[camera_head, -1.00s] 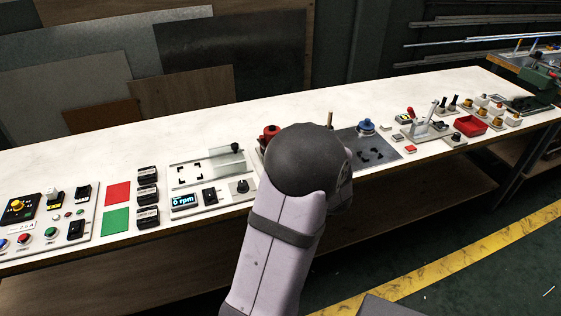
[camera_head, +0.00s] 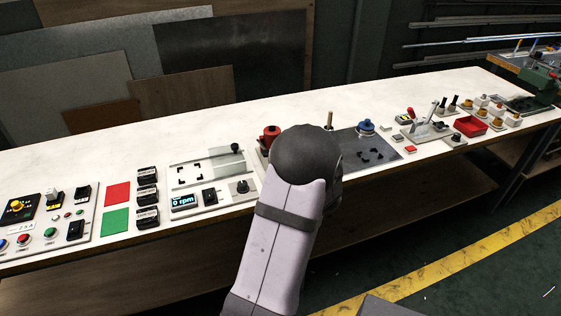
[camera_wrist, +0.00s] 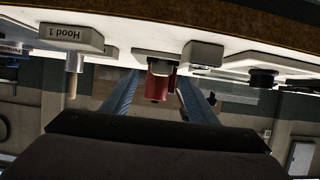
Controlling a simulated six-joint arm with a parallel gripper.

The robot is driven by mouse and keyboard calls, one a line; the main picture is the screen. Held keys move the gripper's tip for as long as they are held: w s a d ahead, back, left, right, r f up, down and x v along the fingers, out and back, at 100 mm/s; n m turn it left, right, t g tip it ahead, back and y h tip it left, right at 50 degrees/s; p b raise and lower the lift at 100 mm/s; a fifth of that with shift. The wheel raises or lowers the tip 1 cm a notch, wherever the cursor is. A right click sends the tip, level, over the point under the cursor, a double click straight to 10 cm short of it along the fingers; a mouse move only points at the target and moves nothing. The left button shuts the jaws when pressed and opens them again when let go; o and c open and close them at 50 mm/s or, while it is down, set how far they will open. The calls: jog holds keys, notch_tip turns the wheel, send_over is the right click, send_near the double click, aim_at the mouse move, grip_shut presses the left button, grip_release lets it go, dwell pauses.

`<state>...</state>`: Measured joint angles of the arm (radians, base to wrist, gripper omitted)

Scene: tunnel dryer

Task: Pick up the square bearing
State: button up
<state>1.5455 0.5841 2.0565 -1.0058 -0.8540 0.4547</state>
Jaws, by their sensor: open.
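I cannot pick out the square bearing with certainty in either view. Several small white blocks with gold-coloured tops (camera_head: 481,101) stand at the right end of the bench in the head view; they are too small to tell apart. My gripper (camera_wrist: 159,82) is open in the wrist view, its two bluish fingers apart. A red part (camera_wrist: 156,87) shows between the fingers, seemingly beyond them, and nothing looks gripped. In the head view my own arm hides the gripper and part of the bench middle.
The white bench (camera_head: 255,105) is clear along its back. A red knob (camera_head: 270,134), a blue knob (camera_head: 366,126) and a brass-coloured rod (camera_head: 329,119) stand near my arm.

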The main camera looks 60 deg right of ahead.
jog(key=shift+x, duration=1.85)
jog(key=shift+a, duration=0.1)
jog(key=c, duration=1.1)
grip_shut()
jog(key=shift+r, duration=0.1)
